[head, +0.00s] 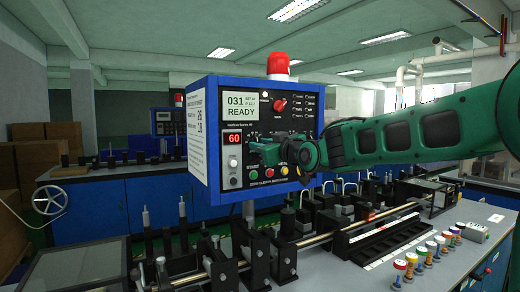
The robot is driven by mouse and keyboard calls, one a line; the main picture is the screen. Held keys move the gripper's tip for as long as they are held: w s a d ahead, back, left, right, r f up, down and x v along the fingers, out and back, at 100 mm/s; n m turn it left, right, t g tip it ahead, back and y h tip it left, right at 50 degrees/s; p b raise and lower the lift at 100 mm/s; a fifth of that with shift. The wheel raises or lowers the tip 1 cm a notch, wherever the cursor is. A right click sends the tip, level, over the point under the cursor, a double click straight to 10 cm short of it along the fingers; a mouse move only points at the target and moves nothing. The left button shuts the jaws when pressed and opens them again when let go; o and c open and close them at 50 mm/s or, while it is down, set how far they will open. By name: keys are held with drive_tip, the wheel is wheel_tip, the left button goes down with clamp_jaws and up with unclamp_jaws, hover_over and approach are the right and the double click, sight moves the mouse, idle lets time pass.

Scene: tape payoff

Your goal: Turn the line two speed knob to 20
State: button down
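A blue control box (199,84) with a dark front panel stands in the middle of the head view. Its pale screen (241,105) reads 031 and READY. A small red display (233,138) below it reads 60. A red knob (280,105) sits on the upper part of the panel. My gripper (256,149) comes in from the right, its fingers in front of the panel's middle. It covers part of the panel, and any knob behind it is hidden. I cannot tell whether it touches anything or how wide its fingers are. Which control is line two's speed knob is not readable.
A red beacon (278,66) tops the box. Coloured buttons (269,173) run along the panel's bottom. Below are machine rods and black blocks (285,255). Several coloured spools (399,272) stand at the right. Another blue panel (165,121) is behind at the left.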

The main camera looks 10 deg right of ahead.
drive_tip(key=shift+n, duration=0.5)
drive_tip(key=n, duration=1.1)
drive_tip(key=shift+d, duration=0.1)
idle(0.5)
drive_tip(key=c, duration=1.8)
unclamp_jaws()
drive_tip(key=shift+c, duration=0.2)
drive_tip(key=shift+s, duration=0.1)
drive_tip(key=v, duration=1)
drive_tip(key=shift+d, duration=0.15)
